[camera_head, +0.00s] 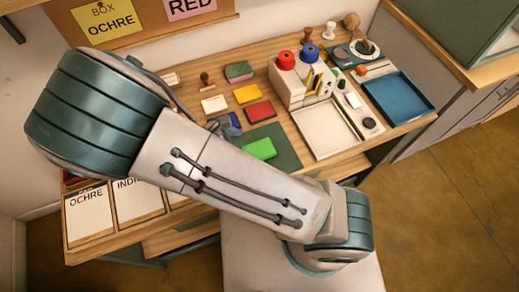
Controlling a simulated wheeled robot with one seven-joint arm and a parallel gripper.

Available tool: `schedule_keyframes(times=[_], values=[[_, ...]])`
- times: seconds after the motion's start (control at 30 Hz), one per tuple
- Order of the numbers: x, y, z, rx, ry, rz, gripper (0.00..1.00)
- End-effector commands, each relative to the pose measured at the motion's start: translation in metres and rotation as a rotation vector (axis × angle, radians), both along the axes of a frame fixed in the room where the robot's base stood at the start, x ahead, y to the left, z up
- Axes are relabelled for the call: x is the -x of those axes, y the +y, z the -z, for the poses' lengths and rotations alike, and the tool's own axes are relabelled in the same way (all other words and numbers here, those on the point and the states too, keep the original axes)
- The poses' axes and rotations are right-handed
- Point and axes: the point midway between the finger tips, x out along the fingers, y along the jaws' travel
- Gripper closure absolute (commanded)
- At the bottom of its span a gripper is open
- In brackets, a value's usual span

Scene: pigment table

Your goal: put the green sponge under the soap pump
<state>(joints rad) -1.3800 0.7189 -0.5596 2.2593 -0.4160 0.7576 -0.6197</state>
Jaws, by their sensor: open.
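A bright green block (260,149), which looks like the green sponge, lies on a dark green mat (287,151) near the middle of the table. A duller green-topped block (238,71) lies farther back. I cannot make out a clear soap pump; a red round top (287,60) and a blue round top (309,54) stand on a pale holder at the back. My arm crosses the front of the view and hides part of the table. My gripper is hidden behind it, so its place relative to the blocks does not show.
White (214,105), yellow (247,93) and red (260,111) blocks lie close together. A cream tray (325,151) and a blue tray (432,106) take up the right side. Wooden-handled tools stand at the back right. Labelled cards (88,216) lie at the front left.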

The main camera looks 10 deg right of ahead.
Motion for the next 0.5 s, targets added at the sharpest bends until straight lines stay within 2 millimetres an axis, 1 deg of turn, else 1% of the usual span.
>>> schedule_keyframes(times=[0.03,0.13,0.37,0.5], values=[[-0.001,-0.006,0.006,0.003,0.001,0.001,0.15],[-0.004,-0.013,0.014,0.002,0.001,0.000,0.15],[-0.006,-0.021,0.021,0.000,0.001,-0.001,0.15],[-0.007,-0.031,0.030,0.003,0.001,0.001,0.15]])
